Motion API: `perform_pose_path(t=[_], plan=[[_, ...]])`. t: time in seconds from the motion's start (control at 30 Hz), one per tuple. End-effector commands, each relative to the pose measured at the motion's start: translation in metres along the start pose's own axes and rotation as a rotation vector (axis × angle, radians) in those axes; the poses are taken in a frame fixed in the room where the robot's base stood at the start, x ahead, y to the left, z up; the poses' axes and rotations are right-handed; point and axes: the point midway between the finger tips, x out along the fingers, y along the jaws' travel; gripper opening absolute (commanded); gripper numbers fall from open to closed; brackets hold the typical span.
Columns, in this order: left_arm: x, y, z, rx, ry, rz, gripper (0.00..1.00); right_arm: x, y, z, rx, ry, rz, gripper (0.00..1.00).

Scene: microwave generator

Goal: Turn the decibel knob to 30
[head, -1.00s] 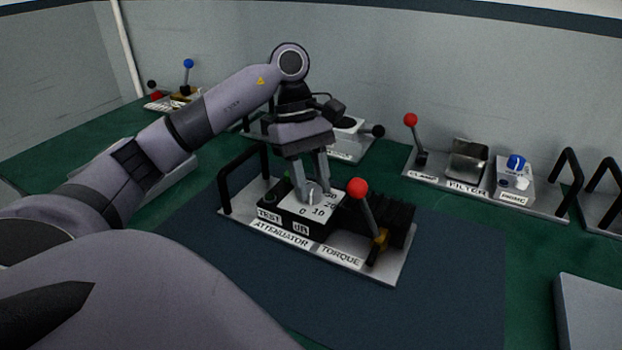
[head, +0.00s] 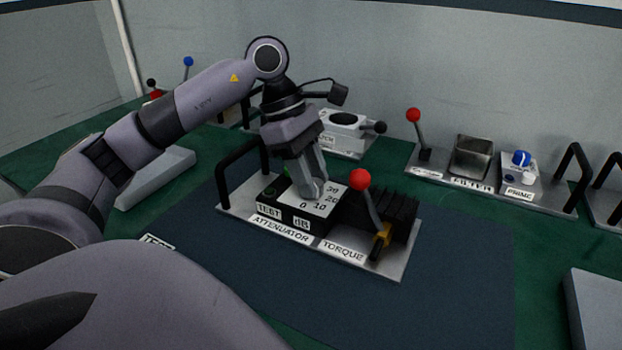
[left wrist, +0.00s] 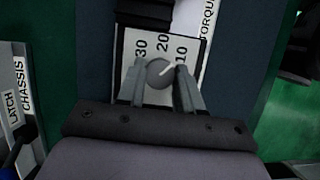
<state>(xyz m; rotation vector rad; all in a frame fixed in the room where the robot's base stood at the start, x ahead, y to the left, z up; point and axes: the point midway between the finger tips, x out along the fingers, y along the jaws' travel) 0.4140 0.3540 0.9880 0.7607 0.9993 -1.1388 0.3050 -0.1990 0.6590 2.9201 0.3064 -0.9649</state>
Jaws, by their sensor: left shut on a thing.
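The decibel knob is a round grey knob (left wrist: 158,74) with a white pointer line, on a white dial plate (left wrist: 122,72) marked 0, 10, 20 and 30. In the left wrist view its line points up and right, between 20 and 10. My left gripper (left wrist: 161,82) is shut on the knob, one finger on each side. In the head view the left gripper (head: 313,190) comes down tilted onto the dial of the attenuator box (head: 288,217), and its fingers mostly hide the knob. My right gripper is not in view.
A red-ball torque lever (head: 360,180) stands close right of the dial. A black handle (head: 222,180) rises at the module's left end. Behind are a filter module (head: 470,182) and a lever with a red ball (head: 413,115). Blue mat (head: 430,310) lies clear in front.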

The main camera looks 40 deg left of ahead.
Motion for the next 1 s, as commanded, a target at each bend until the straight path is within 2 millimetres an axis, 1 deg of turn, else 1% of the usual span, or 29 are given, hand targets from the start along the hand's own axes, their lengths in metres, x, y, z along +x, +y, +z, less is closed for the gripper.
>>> perform_pose_path(t=[0.3, 1.0], plan=[[0.0005, -0.0019, -0.0002, -0.275, 0.000, 0.118, 0.05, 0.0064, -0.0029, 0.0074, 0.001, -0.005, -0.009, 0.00], [-0.0001, -0.0049, 0.0033, -0.887, -0.001, 0.371, 0.05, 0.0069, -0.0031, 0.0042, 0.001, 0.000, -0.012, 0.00]])
